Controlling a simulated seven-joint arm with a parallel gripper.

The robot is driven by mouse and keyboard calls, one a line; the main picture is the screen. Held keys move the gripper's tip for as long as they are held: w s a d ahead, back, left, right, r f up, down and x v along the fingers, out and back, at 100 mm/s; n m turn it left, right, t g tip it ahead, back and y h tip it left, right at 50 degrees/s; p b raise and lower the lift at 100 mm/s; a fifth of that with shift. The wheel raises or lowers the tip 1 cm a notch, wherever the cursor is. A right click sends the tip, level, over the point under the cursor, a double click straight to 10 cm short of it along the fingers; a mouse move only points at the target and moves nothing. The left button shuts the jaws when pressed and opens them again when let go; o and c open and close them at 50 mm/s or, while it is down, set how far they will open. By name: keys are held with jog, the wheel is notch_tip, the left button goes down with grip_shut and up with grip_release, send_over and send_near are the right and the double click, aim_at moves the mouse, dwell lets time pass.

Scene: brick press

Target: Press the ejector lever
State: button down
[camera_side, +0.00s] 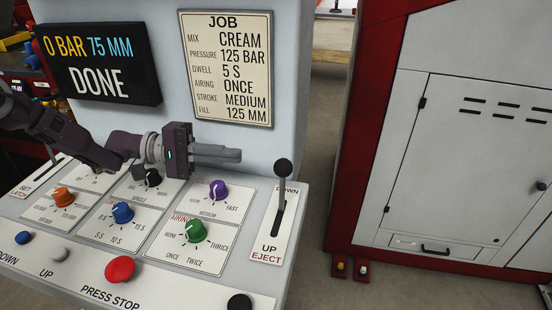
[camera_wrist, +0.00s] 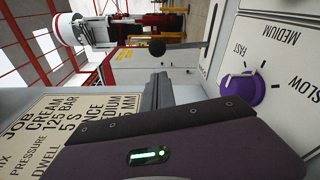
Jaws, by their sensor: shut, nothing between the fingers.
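The ejector lever (camera_side: 283,170) has a black ball knob on a thin shaft. It stands in a slot at the right end of the sloped panel, marked DOWN at the top, UP and EJECT at the bottom. Its knob is near the DOWN label. A dark round knob (camera_wrist: 157,47) beyond the fingers in the wrist view looks like the same lever. My gripper (camera_side: 238,155) is shut and empty, above the purple knob. Its fingertips point right, toward the lever, with a gap between them. The closed fingers also show in the wrist view (camera_wrist: 160,85).
The purple speed knob (camera_side: 218,190) and green airing knob (camera_side: 195,231) stand below my gripper. A red press stop button (camera_side: 120,269) is at the front. The display (camera_side: 100,65) reads 0 BAR 75 MM DONE. A job card (camera_side: 226,68) hangs behind. Floor lies right of the panel.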

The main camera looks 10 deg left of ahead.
aim_at(282, 185)
dwell(0.3)
jog(key=w+d, duration=0.1)
jog(key=d, duration=0.9)
jog(key=shift+w+f, duration=0.2)
jog(key=shift+w, duration=0.05)
jog(key=shift+s, duration=0.15)
